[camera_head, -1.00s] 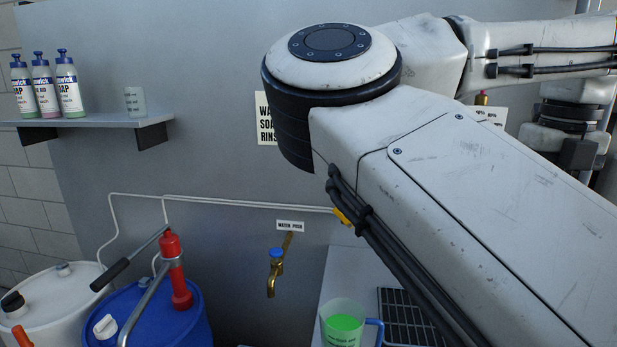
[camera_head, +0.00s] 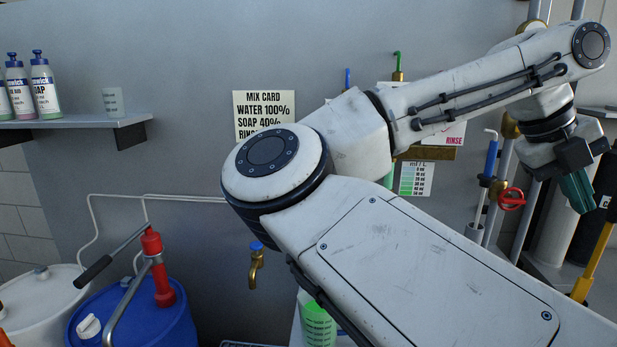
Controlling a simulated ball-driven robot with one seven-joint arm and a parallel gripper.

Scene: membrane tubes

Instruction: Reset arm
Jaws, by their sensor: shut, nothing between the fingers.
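My white arm fills the middle and right of the head view, bent at its round elbow joint, with the forearm reaching to the upper right. My gripper (camera_head: 579,195) hangs from the wrist at the right side, its teal fingers pointing down. It is shut and empty, in the air in front of grey cylinders. My arm hides part of the wall, the mix card's lower part and much of the counter.
A green-filled jug (camera_head: 318,325) stands partly hidden below my arm. A blue drum (camera_head: 178,325) with a red pump (camera_head: 158,270) is at lower left. Soap bottles (camera_head: 44,85) and a cup (camera_head: 113,101) stand on a shelf (camera_head: 85,124). A brass tap (camera_head: 256,266) juts from the wall. A red valve (camera_head: 512,199) is near my gripper.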

